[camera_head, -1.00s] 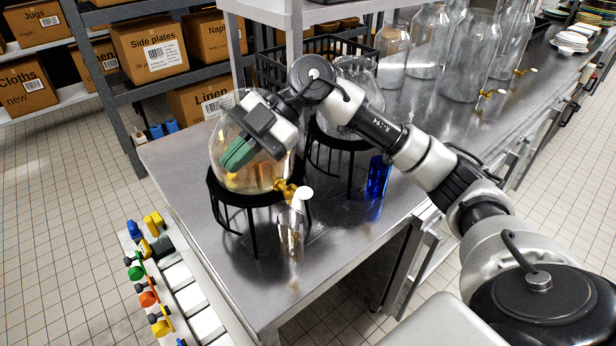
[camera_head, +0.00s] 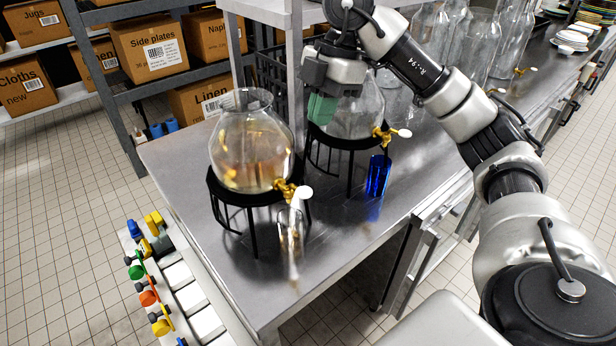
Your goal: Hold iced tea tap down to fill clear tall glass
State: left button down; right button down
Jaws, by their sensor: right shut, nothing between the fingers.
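The iced tea dispenser (camera_head: 250,150) is a round glass jar of amber liquid on a black stand at the table's left end. Its brass tap (camera_head: 286,190) has a white handle (camera_head: 304,192). The clear tall glass (camera_head: 290,232) stands below this tap; I cannot tell how much is in it. My right gripper (camera_head: 322,106) has green fingers, shut and empty. It is in front of the second dispenser, above and right of the iced tea tap, apart from it. My left gripper is not in view.
A second glass dispenser (camera_head: 356,118) stands on a black stand (camera_head: 345,140) to the right, with a brass tap (camera_head: 382,133). A blue glass (camera_head: 377,176) is below it. More glass jars (camera_head: 470,55) line the steel table (camera_head: 190,165). The table's front left is clear.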

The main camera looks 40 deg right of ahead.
aim_at(307, 192)
jog(key=p+x, duration=0.1)
jog(key=x, duration=0.3)
jog(key=p+x, duration=0.1)
jog(key=x, duration=0.3)
jog(key=d+p+x, duration=0.1)
jog(key=x, duration=0.3)
jog(key=shift+a+f, duration=0.15)
jog(key=shift+f, duration=0.75)
jog(key=shift+f+b, duration=0.25)
jog(key=shift+b, duration=0.05)
jog(key=shift+s+t+b, duration=0.25)
jog(key=shift+t+b, duration=0.15)
jog(key=shift+f+b, duration=0.2)
jog(key=shift+b, duration=0.4)
jog(key=f+t+b, duration=0.1)
jog(key=t+b, duration=0.1)
jog(key=b, duration=0.3)
jog(key=s+f+n+t+b, duration=0.1)
jog(key=t+b, duration=0.1)
jog(key=b, duration=0.4)
jog(key=shift+s+f+t+b, duration=0.2)
jog(key=shift+s+t+b, duration=0.1)
jog(key=shift+s+t, duration=0.1)
